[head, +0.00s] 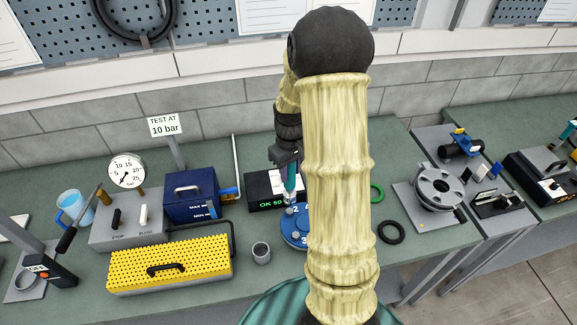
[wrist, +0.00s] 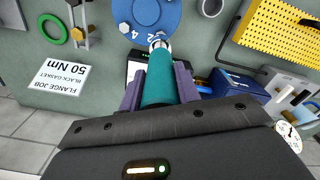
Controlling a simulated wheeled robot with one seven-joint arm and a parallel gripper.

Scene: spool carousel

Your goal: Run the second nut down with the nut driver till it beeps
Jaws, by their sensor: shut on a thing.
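My gripper (wrist: 159,88) is shut on the teal nut driver (wrist: 157,80). In the head view my gripper (head: 287,157) holds the driver (head: 291,178) roughly upright, tip down. The driver's silver socket (wrist: 160,44) is over the rim of the blue flange (wrist: 125,12), beside the printed 2. The nut under the socket is hidden, and I cannot tell whether the socket is seated on it. In the head view my arm covers the right part of the flange (head: 291,237). A black box (head: 262,187) behind it shows green text that looks like "OK 50".
A grey cup (head: 261,253) and a yellow perforated case (head: 170,266) stand left of the flange. A green ring (wrist: 53,29) and a black ring (head: 391,232) lie to the right in the head view. A card (wrist: 59,75) reads "FLANGE JOB BLACK GASKET 50 Nm".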

